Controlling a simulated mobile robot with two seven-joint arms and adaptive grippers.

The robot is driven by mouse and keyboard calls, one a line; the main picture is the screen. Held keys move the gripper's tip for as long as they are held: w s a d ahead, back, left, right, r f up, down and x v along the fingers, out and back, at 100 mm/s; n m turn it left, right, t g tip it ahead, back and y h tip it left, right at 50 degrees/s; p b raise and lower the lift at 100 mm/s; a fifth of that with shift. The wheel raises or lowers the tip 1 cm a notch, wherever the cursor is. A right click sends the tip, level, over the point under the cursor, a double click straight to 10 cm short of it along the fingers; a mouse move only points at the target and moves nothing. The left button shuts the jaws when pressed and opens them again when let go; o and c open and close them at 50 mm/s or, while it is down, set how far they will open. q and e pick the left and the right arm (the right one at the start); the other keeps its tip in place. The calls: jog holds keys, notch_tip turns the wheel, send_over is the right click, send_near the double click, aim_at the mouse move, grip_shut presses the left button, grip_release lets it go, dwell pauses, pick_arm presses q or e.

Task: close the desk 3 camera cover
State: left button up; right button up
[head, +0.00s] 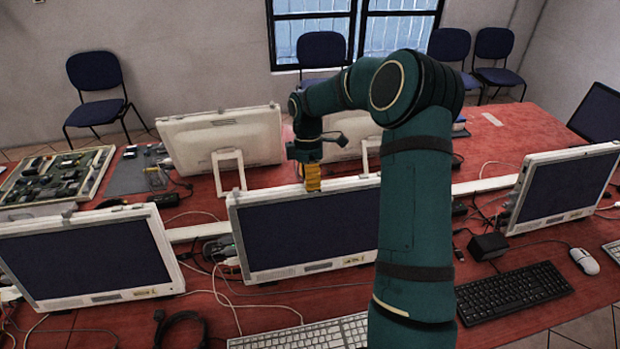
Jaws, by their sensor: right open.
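My right gripper (312,180) points down at the top edge of the middle front monitor (305,235). Its yellow fingers overlap the middle of that edge; whether they touch it I cannot tell. Any camera or cover there is hidden behind the fingers. The left front monitor (85,258) has a small grey piece on its top edge. No label shows which desk is desk 3, and no camera cover can be made out clearly. My left gripper is not in view.
My right arm hides part of the middle monitor's right side. A right monitor (563,188), a back monitor (222,140), a black keyboard (513,292), a white keyboard (300,335) and a mouse (584,261) crowd the red table (400,290). Loose cables lie around the monitors.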

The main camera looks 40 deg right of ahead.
grip_shut()
jog(key=shift+s+d+p, duration=0.2)
jog(key=shift+s+d, duration=0.15)
jog(key=shift+d, duration=0.25)
jog(key=shift+s+d+p, duration=0.15)
jog(key=shift+s+d, duration=0.2)
jog(key=shift+d, duration=0.2)
jog(key=shift+c, duration=0.8)
grip_release()
jog(key=o, duration=0.5)
jog(key=shift+d, duration=0.1)
jog(key=shift+r, duration=0.1)
